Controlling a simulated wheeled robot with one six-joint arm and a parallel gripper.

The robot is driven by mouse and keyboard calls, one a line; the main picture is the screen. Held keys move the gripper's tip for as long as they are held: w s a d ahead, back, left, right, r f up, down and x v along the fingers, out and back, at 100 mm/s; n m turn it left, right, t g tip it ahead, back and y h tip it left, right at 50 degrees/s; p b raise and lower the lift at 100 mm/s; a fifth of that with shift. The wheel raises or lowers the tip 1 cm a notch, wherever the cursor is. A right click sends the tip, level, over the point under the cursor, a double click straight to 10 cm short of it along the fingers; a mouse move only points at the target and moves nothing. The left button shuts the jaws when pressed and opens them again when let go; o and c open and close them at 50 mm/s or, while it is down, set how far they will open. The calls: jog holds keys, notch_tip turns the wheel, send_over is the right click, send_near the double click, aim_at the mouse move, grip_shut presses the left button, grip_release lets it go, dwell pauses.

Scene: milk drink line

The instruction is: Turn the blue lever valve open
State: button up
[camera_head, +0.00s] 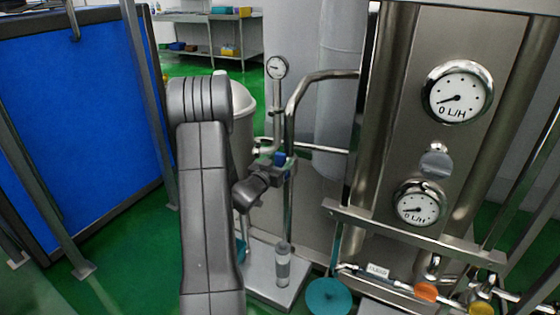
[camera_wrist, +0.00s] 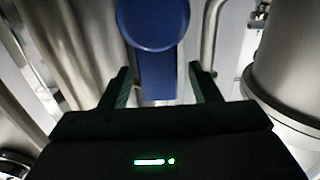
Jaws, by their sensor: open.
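The blue lever valve (camera_wrist: 157,75) fills the upper middle of the wrist view, with a round blue end at the top and a flat blue handle below it. My gripper (camera_wrist: 160,85) is open, with one dark finger on each side of the blue handle. I cannot tell whether either finger touches it. In the head view, a small patch of the blue lever (camera_head: 281,158) shows beside my gripper (camera_head: 277,170) on the pipework. My arm and gripper hide most of the valve there.
A steel panel with two dials (camera_head: 457,92) stands at the right. Teal (camera_head: 328,297), orange (camera_head: 426,291) and yellow (camera_head: 481,308) round parts sit low right. A pressure gauge (camera_head: 277,67) rises behind my gripper. A blue partition (camera_head: 85,120) stands left, with green floor before it.

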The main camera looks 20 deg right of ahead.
jog(key=p+v, duration=0.1)
jog(key=v, duration=1.1)
jog(key=shift+s+a, duration=0.15)
jog(key=shift+s, duration=0.05)
jog(key=b+x, duration=0.1)
jog(key=x, duration=1.3)
jog(key=shift+a, duration=0.1)
